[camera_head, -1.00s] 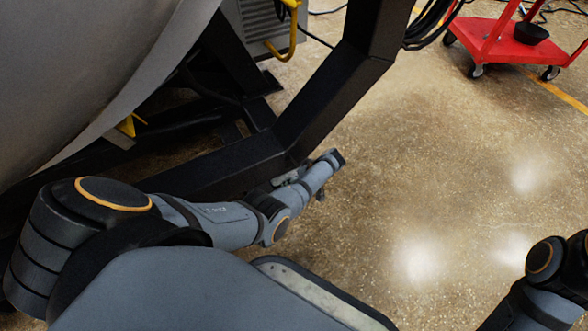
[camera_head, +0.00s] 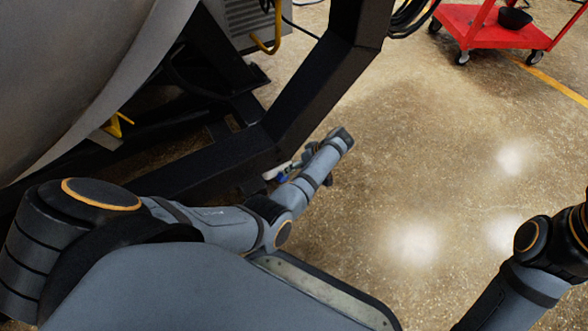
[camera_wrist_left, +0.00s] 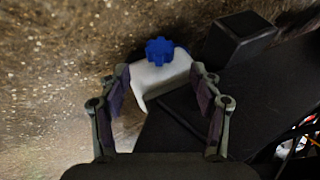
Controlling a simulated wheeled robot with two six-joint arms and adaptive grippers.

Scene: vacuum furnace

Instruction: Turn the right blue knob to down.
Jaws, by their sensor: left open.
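A blue knob (camera_wrist_left: 159,50) with a notched rim sits on a white block-like fitting (camera_wrist_left: 170,72) in the left wrist view. My left gripper (camera_wrist_left: 160,84) is open. Its two fingers stand on either side of the fitting, with the knob just beyond the fingertips, and nothing is clamped. In the head view, a small blue patch (camera_head: 283,179) and white part show beside my left forearm, low on the black frame. The fingers are mostly hidden there by the arm. Only one blue knob shows clearly. My right arm shows at the lower right, but its gripper is out of frame.
A thick black frame (camera_head: 315,85) rises beside my left arm, under the big grey furnace body (camera_head: 75,80). A black square beam end (camera_wrist_left: 240,38) lies close to the right finger. A red cart (camera_head: 490,30) stands far off. Open floor (camera_head: 430,150) lies to the right.

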